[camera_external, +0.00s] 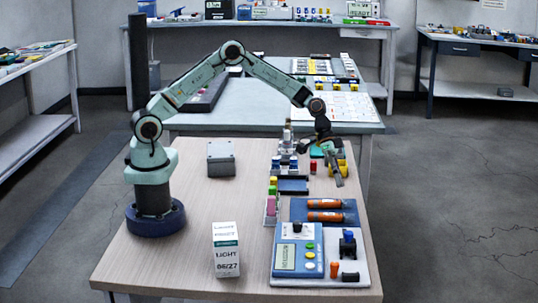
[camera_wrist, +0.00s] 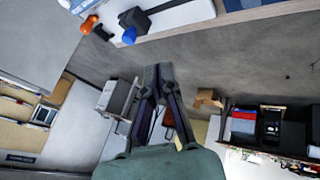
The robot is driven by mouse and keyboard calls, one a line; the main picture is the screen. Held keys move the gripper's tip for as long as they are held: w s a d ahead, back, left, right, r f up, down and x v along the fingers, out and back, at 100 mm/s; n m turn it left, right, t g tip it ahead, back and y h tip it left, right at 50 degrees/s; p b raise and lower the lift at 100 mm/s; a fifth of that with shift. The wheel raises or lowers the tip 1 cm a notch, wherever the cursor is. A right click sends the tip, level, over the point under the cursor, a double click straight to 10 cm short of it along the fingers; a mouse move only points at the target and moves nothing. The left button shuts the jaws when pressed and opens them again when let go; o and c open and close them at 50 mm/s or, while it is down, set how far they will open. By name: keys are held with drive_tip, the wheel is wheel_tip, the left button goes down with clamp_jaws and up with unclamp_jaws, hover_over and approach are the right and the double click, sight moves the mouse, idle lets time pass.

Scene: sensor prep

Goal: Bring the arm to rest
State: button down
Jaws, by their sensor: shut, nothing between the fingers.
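My arm stretches from its base at the left of the table over to the right side in the external view. My gripper (camera_external: 338,182) hangs at the right end of the arm, over the table's right edge near the small coloured parts. In the wrist view my gripper (camera_wrist: 158,72) points away from the camera with its two dark fingertips together. It is shut and nothing shows between the fingers. The wrist view looks sideways across the grey floor and room, tilted.
The wooden table (camera_external: 190,215) holds a grey box (camera_external: 221,159), a white LIGHT carton (camera_external: 226,250), a blue tray (camera_external: 298,209) with two orange cylinders (camera_external: 325,203) and a blue-white device (camera_external: 298,257). Blue and yellow parts crowd the area beside my gripper. The table's left front is clear.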

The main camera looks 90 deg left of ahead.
drive_tip(key=s+d+r+m+t+y, duration=0.1)
drive_tip(key=d+r, duration=0.2)
drive_tip(key=r, duration=0.3)
drive_tip(key=s+d+r+m, duration=0.1)
drive_tip(key=d+r+m, duration=0.15)
drive_tip(key=r, duration=0.45)
drive_tip(key=s+r+y, duration=0.2)
drive_tip(key=s+r, duration=0.3)
drive_tip(key=s, duration=0.2)
drive_tip(key=s+a+f+n+g+y, duration=0.1)
drive_tip(key=s+a+f+n, duration=0.1)
drive_tip(key=s, duration=0.7)
drive_tip(key=s+a+f+n+g+y, duration=0.1)
drive_tip(key=s+a+f+n+g, duration=0.1)
drive_tip(key=s, duration=0.8)
drive_tip(key=s+a+f+n+g+y, duration=0.1)
drive_tip(key=s+a+f+n+y, duration=0.1)
drive_tip(key=s, duration=0.7)
drive_tip(key=shift+s+a+f+n+g, duration=0.25)
drive_tip(key=shift+a+f+n+g, duration=0.15)
drive_tip(key=shift+a+n, duration=0.65)
drive_tip(key=shift+a, duration=0.15)
